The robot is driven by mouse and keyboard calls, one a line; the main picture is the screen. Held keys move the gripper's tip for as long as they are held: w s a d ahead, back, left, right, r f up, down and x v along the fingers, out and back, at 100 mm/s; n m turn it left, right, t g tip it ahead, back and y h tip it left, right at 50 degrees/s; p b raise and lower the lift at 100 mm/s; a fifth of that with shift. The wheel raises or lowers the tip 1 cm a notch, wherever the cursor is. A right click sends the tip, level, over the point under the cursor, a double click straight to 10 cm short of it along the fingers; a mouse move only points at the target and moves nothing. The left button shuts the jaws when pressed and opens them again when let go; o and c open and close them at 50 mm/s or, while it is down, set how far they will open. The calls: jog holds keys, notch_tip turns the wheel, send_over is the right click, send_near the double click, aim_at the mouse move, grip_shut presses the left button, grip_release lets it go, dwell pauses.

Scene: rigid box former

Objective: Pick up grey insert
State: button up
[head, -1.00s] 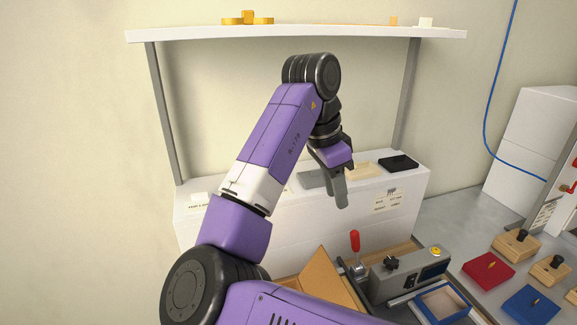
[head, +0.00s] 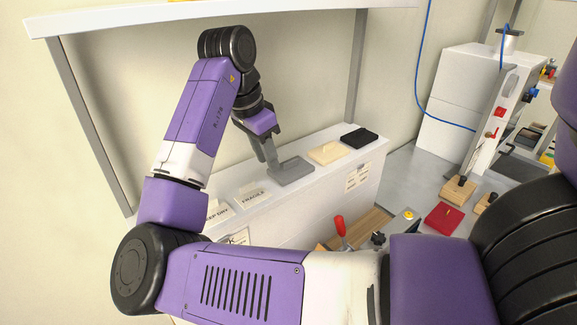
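The grey insert (head: 296,170) is a flat grey plate lying on top of the white cabinet (head: 318,195), left of a cream insert (head: 328,153) and a black insert (head: 360,138). My gripper (head: 265,160) points down at the left part of the grey insert. Its grey fingers overlap the plate's left edge in the picture. I cannot tell whether they touch it, nor whether they stand apart or are closed on a part of it, as grey fingers and grey plate blend together.
FRAGILE (head: 253,197) and KEEP DRY (head: 217,212) plates lie left of the insert. A white shelf (head: 215,17) on grey posts hangs above. A red-handled clamp (head: 340,227) stands below, in front of the cabinet. My arm hides much of the lower view.

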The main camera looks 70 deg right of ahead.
aim_at(291, 161)
jog(key=shift+s+d, duration=0.65)
jog(key=shift+d, duration=0.35)
jog(key=s+d+p, duration=0.1)
jog(key=s+d, duration=0.1)
jog(key=d, duration=0.1)
jog(key=shift+r+p, duration=0.15)
jog(key=shift+p, duration=0.2)
jog(key=x, duration=0.3)
jog(key=shift+f, duration=0.2)
jog(key=shift+w, duration=0.1)
grip_shut()
